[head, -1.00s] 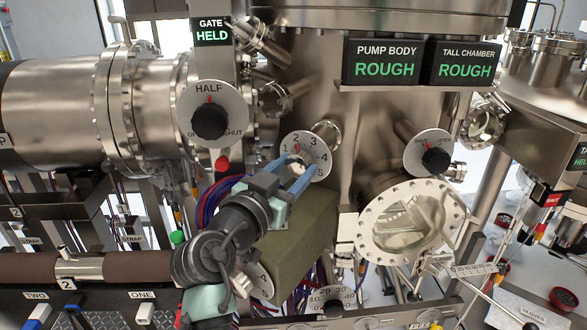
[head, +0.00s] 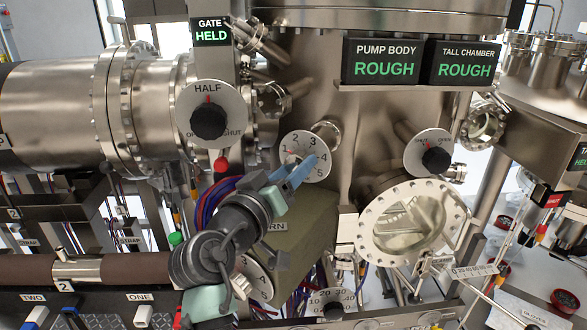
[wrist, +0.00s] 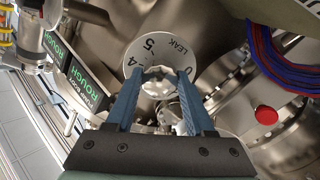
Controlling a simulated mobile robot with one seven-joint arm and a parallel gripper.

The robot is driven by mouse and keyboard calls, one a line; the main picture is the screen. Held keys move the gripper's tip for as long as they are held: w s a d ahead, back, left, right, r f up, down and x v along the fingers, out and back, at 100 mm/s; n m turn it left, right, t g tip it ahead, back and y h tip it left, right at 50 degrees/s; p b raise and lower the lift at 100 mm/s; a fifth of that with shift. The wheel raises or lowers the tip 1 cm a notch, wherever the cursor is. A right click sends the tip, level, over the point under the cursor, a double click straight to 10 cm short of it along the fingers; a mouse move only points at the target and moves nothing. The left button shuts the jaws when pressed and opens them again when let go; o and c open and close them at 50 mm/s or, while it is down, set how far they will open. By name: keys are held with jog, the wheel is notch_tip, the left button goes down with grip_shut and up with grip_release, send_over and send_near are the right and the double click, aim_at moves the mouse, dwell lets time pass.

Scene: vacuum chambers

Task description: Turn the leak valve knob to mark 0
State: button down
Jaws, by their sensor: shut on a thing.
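The leak valve dial (head: 303,136) is a pale round plate with numbers, on a port in the middle of the head view. The wrist view shows the dial (wrist: 172,57) with the word LEAK and marks 0, 4 and 5. The pale, faceted knob (wrist: 158,84) sits between the two blue fingers of my gripper (wrist: 159,74). The fingers are shut on the knob's sides. In the head view my gripper (head: 303,164) covers most of the knob. A small red mark shows at the knob's upper left, near 1; its exact reading is unclear.
The gate knob (head: 208,123) is at upper left, with a red button (head: 221,164) below it. Another black knob (head: 436,159) and a round window flange (head: 440,240) are to the right. A greenish box (head: 300,245) lies below my gripper. Cables (wrist: 270,55) hang close by.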

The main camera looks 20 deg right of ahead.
jog(key=n+p, duration=0.5)
jog(key=n, duration=0.7)
jog(key=shift+r, duration=0.1)
dwell(0.4)
jog(key=shift+c, duration=1.3)
grip_release()
jog(key=shift+s, duration=0.1)
